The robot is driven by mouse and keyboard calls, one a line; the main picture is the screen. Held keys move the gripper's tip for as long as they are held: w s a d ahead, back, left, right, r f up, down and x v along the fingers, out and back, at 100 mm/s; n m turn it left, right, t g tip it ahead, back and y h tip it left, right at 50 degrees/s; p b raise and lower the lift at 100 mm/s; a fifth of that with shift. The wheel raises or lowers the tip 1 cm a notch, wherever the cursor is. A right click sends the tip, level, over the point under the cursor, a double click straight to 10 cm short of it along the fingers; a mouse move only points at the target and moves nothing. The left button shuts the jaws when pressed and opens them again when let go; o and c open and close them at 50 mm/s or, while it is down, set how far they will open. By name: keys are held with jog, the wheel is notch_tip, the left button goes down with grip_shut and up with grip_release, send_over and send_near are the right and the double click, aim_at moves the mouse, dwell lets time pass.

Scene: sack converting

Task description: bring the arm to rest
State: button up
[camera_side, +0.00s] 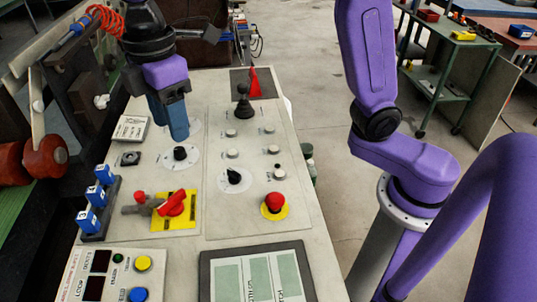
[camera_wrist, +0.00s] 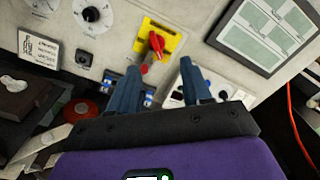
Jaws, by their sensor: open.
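My gripper (camera_side: 172,128) hangs over the left part of the pale control panel (camera_side: 222,140) in the side view, its blue fingers pointing down beside a black dial knob (camera_side: 180,153). Whether the fingertips touch the panel cannot be told. In the wrist view my gripper (camera_wrist: 160,68) shows two blue fingers set well apart, with nothing held between them. A red rotary handle on a yellow plate (camera_side: 184,221) lies nearer the side camera than the fingers. The handle's yellow plate also shows beyond the fingertips in the wrist view (camera_wrist: 171,40).
A black joystick (camera_side: 243,105) and a red cone (camera_side: 254,82) stand at the panel's far end. A red mushroom button (camera_side: 274,202) is at right, and blue blocks in a rack (camera_side: 96,195) at left. A framed chart (camera_side: 206,275) lies in front. Open floor lies right.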

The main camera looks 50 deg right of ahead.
jog(key=s+d+f+m, duration=0.2)
jog(key=s+d+f, duration=0.3)
jog(key=s+d, duration=0.5)
jog(key=s+d+f+m, duration=0.1)
jog(key=s+d+f, duration=0.4)
jog(key=s+d, duration=0.5)
jog(key=d, duration=0.2)
jog(key=shift+s+d+f+m, duration=0.2)
jog(key=shift+s+d+m, duration=0.15)
jog(key=shift+s+m, duration=0.05)
